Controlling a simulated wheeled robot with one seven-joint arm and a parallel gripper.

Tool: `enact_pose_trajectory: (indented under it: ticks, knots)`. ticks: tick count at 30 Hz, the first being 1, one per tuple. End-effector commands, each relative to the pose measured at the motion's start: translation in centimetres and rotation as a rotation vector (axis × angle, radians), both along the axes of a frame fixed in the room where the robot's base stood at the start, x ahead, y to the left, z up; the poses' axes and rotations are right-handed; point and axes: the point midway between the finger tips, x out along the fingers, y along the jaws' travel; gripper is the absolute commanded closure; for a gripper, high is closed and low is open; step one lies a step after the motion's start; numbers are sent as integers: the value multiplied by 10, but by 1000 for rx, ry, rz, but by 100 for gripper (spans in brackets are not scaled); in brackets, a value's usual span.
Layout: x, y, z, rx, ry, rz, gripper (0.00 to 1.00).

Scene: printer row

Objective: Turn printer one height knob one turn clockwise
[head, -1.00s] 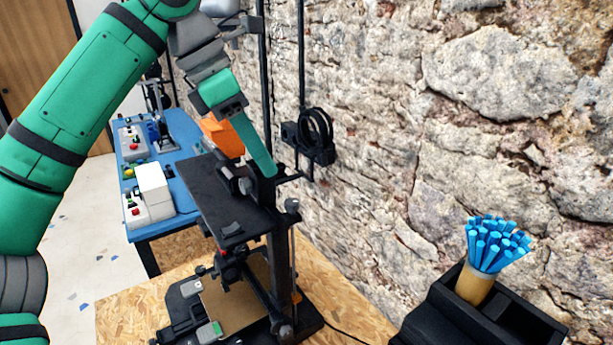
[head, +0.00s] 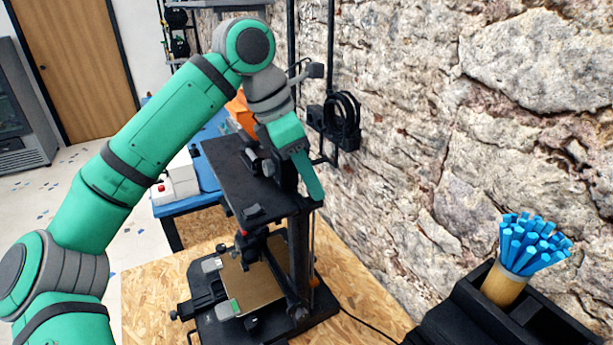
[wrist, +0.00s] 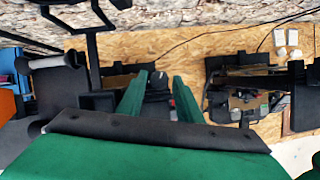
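A black 3D printer with a tan bed (head: 252,285) stands on the wood-chip board in the head view. Its dark top plate (head: 235,160) is partly behind my arm. My gripper (head: 316,194) points down at the back right of this plate, beside the upright; whether it touches is unclear. In the wrist view my gripper's two green fingers (wrist: 160,76) are apart, with a dark part (wrist: 157,88) showing in the gap, seemingly beyond the fingertips. I cannot make out the height knob for sure in either view, nor any label telling which printer is one.
A rough stone wall runs close along the right, with a black coil bracket (head: 338,122) on it. A blue table (head: 208,180) is behind. The wrist view shows more dark machinery (wrist: 265,95) at right.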

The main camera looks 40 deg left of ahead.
Motion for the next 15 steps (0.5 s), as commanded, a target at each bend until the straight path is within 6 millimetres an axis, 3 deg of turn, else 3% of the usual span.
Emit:
enact_pose_trajectory:
  ticks: [7, 8, 12, 15]
  knots:
    - [-2, 4, -1, 0, 0, 9, 68]
    - [-2, 4, -1, -1, -1, 9, 70]
    - [-3, 5, -1, 0, 0, 11, 98]
    - [-4, 5, -1, -1, 1, 13, 98]
